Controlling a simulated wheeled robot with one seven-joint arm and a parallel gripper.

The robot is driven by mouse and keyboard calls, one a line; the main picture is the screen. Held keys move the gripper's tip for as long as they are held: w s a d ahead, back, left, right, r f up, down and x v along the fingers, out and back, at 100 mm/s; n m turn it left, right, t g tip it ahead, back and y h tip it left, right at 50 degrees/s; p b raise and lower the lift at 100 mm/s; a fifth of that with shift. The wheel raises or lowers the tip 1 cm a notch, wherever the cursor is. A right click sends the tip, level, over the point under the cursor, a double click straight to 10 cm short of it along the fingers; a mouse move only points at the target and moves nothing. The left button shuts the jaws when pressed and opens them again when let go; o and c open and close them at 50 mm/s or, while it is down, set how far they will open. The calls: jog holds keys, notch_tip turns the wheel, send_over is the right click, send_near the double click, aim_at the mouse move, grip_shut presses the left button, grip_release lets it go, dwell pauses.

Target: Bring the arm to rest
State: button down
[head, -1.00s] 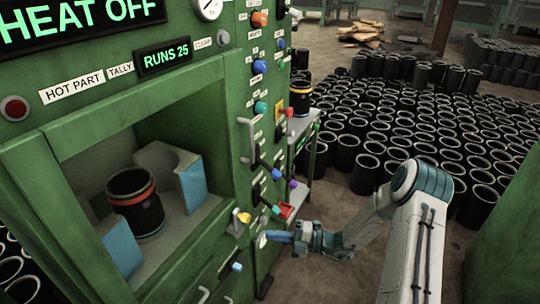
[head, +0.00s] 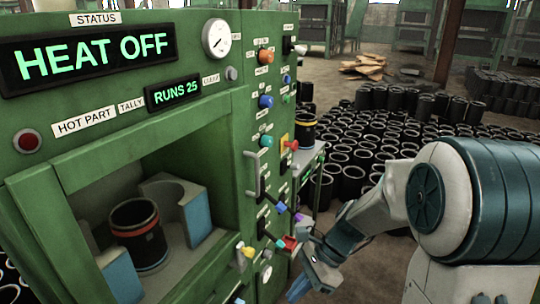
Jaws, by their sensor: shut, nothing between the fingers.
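My arm (head: 460,200) reaches in from the right in the head view, with its large grey and teal joint close to the camera. My gripper (head: 304,284) has blue fingers and is at the lower middle, pointing down and left. It is shut and holds nothing. It is in front of the lower part of the green machine's control panel (head: 268,140), below a red lever (head: 288,243). I cannot tell the exact gap between the fingers and the panel.
The machine's open chamber (head: 100,180) holds a black sleeve with a red band (head: 138,235) beside a pale curved block (head: 180,208). A banded sleeve (head: 305,130) stands on a side stand. Many black sleeves (head: 350,165) crowd the floor behind.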

jog(key=s+d+r+n+t+h, duration=0.6)
jog(key=s+d+r+n+h, duration=0.1)
jog(key=n, duration=0.8)
jog(key=shift+s+d+r, duration=0.9)
jog(key=shift+d+r, duration=0.05)
jog(key=shift+d, duration=0.05)
